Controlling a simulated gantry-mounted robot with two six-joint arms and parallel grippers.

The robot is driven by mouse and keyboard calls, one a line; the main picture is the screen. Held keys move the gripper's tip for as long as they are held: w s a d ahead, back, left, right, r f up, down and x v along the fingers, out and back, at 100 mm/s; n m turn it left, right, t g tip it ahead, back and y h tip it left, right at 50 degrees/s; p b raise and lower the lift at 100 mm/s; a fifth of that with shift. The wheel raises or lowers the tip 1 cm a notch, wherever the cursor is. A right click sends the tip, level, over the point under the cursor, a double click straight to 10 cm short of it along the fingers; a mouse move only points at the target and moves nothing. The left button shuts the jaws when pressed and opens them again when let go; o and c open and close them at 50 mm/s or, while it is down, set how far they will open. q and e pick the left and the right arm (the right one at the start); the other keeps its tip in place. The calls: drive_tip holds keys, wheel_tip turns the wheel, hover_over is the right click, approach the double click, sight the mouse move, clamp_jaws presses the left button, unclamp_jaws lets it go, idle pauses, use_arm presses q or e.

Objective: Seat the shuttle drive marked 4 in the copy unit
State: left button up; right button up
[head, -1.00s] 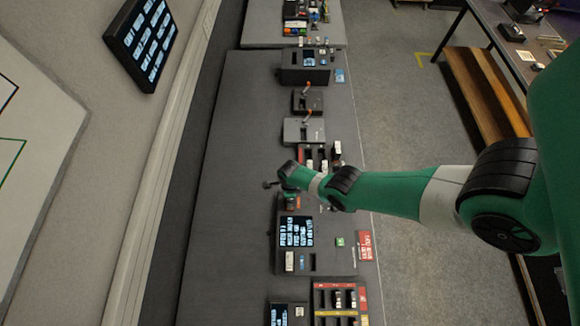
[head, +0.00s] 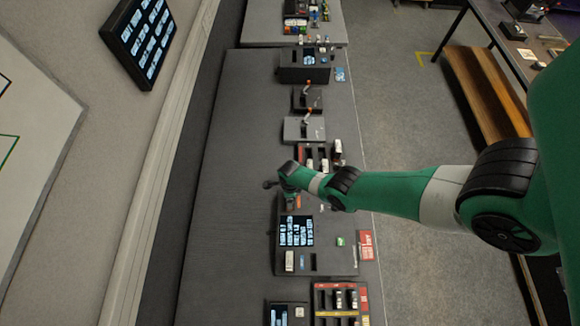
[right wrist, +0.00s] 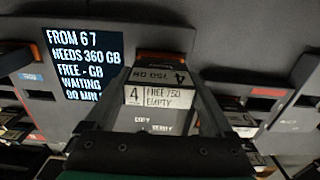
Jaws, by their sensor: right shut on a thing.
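The drive marked 4 (right wrist: 150,97) is in the right wrist view, with a white label reading FREE 750 EMPTY. My right gripper (right wrist: 162,76) is shut on it, one finger at each side. In the head view my right gripper (head: 287,188) is at the far end of the copy unit (head: 335,262), whose screen (head: 296,231) is lit. An orange part (right wrist: 160,57) lies just beyond the drive. I cannot tell whether the drive is inside a slot. My left gripper is not in view.
A white drive (head: 290,261) sits in the unit's near part, beside a dark slot (head: 313,262). A rack with red and yellow strips (head: 340,300) stands nearer. Other units (head: 304,130) line the bench farther away. The bench's left side (head: 225,200) is clear.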

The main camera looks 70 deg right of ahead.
drive_tip(key=shift+f, duration=0.25)
idle(0.4)
drive_tip(key=shift+f+b, duration=0.35)
drive_tip(key=shift+b, duration=0.15)
drive_tip(key=shift+f, duration=0.15)
drive_tip(key=o, duration=1.5)
